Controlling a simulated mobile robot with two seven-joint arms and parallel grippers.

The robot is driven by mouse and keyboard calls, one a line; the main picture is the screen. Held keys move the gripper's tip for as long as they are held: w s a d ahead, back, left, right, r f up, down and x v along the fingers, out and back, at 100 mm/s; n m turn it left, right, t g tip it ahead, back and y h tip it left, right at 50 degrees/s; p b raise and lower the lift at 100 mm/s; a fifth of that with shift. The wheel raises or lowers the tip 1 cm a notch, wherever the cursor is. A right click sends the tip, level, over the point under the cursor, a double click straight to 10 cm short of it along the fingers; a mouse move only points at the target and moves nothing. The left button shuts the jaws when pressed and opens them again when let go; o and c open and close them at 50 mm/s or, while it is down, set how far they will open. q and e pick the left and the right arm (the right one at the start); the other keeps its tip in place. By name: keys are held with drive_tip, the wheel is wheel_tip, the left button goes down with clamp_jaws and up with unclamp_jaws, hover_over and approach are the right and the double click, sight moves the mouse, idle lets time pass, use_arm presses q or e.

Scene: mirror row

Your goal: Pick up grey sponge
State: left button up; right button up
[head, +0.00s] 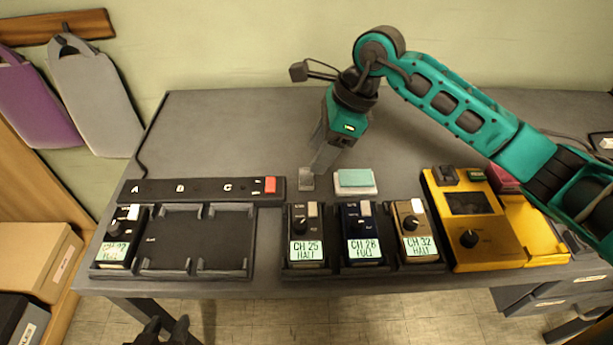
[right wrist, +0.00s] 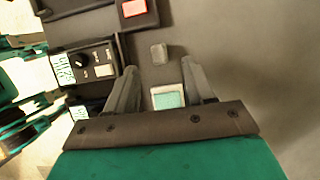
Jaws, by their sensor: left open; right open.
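A small grey block (head: 306,181), which looks like the grey sponge, lies on the desk just behind the row of devices. In the right wrist view the grey sponge (right wrist: 159,54) shows between and a little beyond my fingertips. My right gripper (head: 322,168) points down just above and to the right of it, open and empty; its fingers (right wrist: 159,70) are spread apart in the wrist view. My left gripper (head: 163,328) is open at the bottom edge, in front of the desk, away from the sponge.
A teal pad on a white base (head: 355,190) lies close right of the sponge. A black strip with a red button (head: 270,184) is close left. In front stand labelled devices (head: 304,232) in black holders and a yellow meter (head: 470,225). The desk behind is clear.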

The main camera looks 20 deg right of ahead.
sight(307, 170)
drive_tip(key=x, duration=0.6)
drive_tip(key=shift+a+f, duration=0.2)
drive_tip(key=shift+c, duration=0.2)
clamp_jaws()
